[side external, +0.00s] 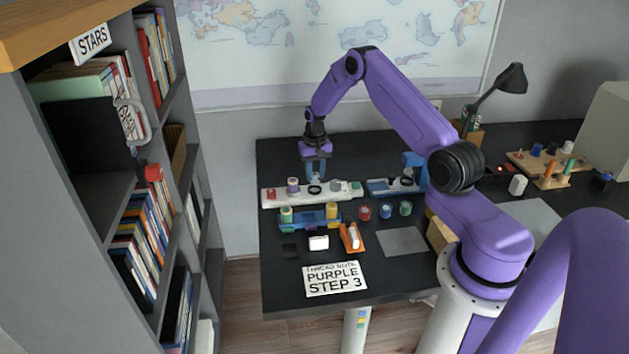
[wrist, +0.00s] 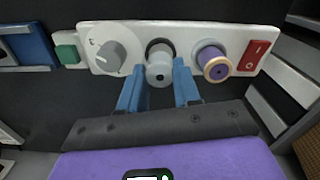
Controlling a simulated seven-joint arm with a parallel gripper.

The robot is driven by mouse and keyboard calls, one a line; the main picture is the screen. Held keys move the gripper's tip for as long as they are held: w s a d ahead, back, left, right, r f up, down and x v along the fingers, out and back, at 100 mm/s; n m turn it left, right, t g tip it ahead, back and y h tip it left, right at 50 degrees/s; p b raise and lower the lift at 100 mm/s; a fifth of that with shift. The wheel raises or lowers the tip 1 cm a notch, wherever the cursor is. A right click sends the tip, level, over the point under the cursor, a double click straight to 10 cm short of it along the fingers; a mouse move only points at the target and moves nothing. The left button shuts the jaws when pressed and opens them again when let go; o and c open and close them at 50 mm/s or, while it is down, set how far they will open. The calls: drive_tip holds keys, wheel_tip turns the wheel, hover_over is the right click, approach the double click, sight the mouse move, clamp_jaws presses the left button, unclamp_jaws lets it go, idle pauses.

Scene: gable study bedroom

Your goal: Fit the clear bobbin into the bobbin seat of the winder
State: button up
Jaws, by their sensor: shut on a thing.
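The white winder (side external: 272,194) lies along the back of the dark desk. In the wrist view the winder (wrist: 135,33) carries a grey dial (wrist: 112,52), a dark ring-shaped bobbin seat (wrist: 157,44), a spool of purple thread (wrist: 213,61) and a red switch (wrist: 256,54). My gripper (side external: 316,179) is above the winder; in the wrist view its blue fingers (wrist: 160,82) are shut on the clear bobbin (wrist: 160,69). The bobbin overlaps the near part of the seat's ring. I cannot tell whether it touches the seat.
A blue device (side external: 381,186) stands right of the winder. In front are a blue rack (side external: 310,221) with yellow spools, loose red (side external: 365,212), blue and green spools, a white block (side external: 318,243), an orange item (side external: 352,238) and a sign (side external: 335,279). A grey mat (side external: 402,241) is bare.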

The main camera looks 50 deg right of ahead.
sight(315, 174)
drive_tip(key=shift+w+f, duration=0.2)
drive_tip(key=shift+f, duration=1.55)
drive_tip(key=shift+f, duration=0.2)
drive_tip(key=o, duration=1)
drive_tip(key=shift+o, duration=0.2)
drive_tip(key=shift+r, duration=0.15)
